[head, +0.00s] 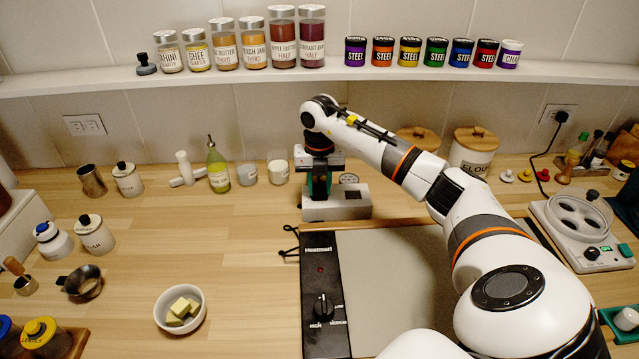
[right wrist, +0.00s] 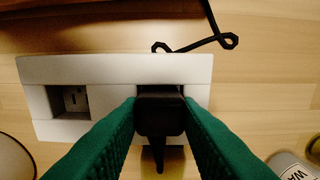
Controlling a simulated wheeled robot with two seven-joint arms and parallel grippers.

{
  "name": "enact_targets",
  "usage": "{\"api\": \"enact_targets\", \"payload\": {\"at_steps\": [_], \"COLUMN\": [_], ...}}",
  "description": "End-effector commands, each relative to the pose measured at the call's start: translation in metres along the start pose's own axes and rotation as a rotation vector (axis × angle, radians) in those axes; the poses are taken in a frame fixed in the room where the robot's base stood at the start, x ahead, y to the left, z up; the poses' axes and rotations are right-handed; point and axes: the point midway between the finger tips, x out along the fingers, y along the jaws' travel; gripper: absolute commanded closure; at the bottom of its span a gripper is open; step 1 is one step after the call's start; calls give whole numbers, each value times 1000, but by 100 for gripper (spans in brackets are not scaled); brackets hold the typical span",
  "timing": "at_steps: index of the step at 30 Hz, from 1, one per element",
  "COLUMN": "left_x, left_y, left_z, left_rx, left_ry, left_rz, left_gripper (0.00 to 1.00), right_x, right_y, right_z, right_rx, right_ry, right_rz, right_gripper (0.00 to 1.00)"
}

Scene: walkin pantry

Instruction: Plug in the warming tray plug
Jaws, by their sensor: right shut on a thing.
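The warming tray (head: 395,290) lies on the counter, with a black control panel on its left side. A pale outlet box (head: 337,207) stands behind it and shows in the right wrist view (right wrist: 105,70), with two recesses. The left recess holds an empty socket (right wrist: 74,100). My right gripper (head: 321,185), with green fingers, is down at the box. In the right wrist view my right gripper (right wrist: 160,108) is shut on the black plug (right wrist: 160,114), which is at the right recess. The plug hides that socket, so I cannot tell how deep it sits. My left gripper is out of view.
A black cord (head: 289,243) lies by the tray's back left corner. A bowl of butter (head: 180,310) is left of the tray. A glass cup (head: 278,168) and a flour canister (head: 473,150) stand behind.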

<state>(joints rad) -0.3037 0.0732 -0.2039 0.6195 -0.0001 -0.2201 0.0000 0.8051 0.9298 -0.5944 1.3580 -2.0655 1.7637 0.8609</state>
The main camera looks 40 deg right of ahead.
Motion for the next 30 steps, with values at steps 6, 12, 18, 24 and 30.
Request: {"api": "enact_targets", "payload": {"at_steps": [6, 12, 18, 24, 30], "left_x": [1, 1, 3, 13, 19], "left_y": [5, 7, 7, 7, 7], "left_z": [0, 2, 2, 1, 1], "left_rx": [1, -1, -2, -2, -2], "left_ry": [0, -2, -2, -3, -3], "left_rz": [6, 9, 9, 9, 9], "left_gripper": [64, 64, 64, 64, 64], "right_x": [1, 1, -13, -54, -96], "right_y": [0, 0, 0, 0, -1], "right_z": [0, 0, -1, -1, -1], "right_rx": [0, 0, 0, 1, 0], "right_ry": [0, 0, 4, 6, 4], "right_rz": [0, 0, -3, -4, -3], "right_gripper": [48, 48, 48, 48, 48]}}
